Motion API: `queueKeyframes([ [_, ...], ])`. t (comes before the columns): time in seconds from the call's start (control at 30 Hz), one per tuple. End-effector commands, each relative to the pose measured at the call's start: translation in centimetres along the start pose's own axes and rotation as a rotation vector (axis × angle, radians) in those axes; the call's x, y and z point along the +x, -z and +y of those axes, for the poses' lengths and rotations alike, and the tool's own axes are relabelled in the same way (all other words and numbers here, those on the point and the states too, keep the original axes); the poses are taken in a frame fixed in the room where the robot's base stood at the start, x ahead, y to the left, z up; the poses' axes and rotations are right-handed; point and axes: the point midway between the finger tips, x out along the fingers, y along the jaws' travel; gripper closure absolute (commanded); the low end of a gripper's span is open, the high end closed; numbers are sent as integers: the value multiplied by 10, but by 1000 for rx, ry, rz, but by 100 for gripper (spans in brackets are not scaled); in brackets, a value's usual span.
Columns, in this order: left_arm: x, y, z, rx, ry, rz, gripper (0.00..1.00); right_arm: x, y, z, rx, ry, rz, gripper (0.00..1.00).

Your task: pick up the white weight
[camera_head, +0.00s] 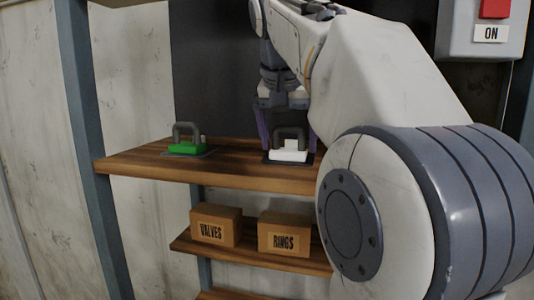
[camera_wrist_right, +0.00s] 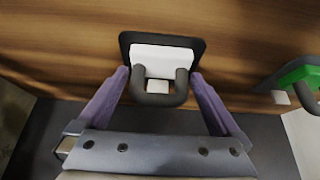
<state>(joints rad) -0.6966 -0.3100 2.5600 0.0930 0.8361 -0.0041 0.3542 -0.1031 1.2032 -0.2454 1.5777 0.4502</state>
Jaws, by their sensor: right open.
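The white weight (camera_head: 289,154) stands on a dark square pad on the upper wooden shelf in the head view. It has a dark grey loop handle on top. In the right wrist view, the white weight (camera_wrist_right: 166,62) lies between the purple fingers, its handle nearest me. My right gripper (camera_head: 287,138) is open, with its fingers on either side of the handle. In the right wrist view, the gripper (camera_wrist_right: 158,75) shows a gap between each fingertip and the weight's handle, though contact is hard to judge. My left gripper is out of view.
A green weight (camera_head: 187,147) with a similar handle stands to the left on the same shelf (camera_head: 130,163). Below, boxes labelled VALVES (camera_head: 215,226) and RINGS (camera_head: 285,234) sit on a lower shelf. A blue-grey post (camera_head: 85,130) rises at the left.

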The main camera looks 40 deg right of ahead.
Motion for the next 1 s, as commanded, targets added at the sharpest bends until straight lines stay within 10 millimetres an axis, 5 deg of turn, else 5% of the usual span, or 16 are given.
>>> queueKeyframes([
  [0.2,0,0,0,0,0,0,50,1,0,0,0,1,1,0],
  [0.47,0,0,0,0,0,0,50,1,0,0,0,0,1,96],
  [0.5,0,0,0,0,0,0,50,0,1,0,0,1,3,100],
  [1.0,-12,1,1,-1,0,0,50,-10,6,0,1,1,3,100],
])
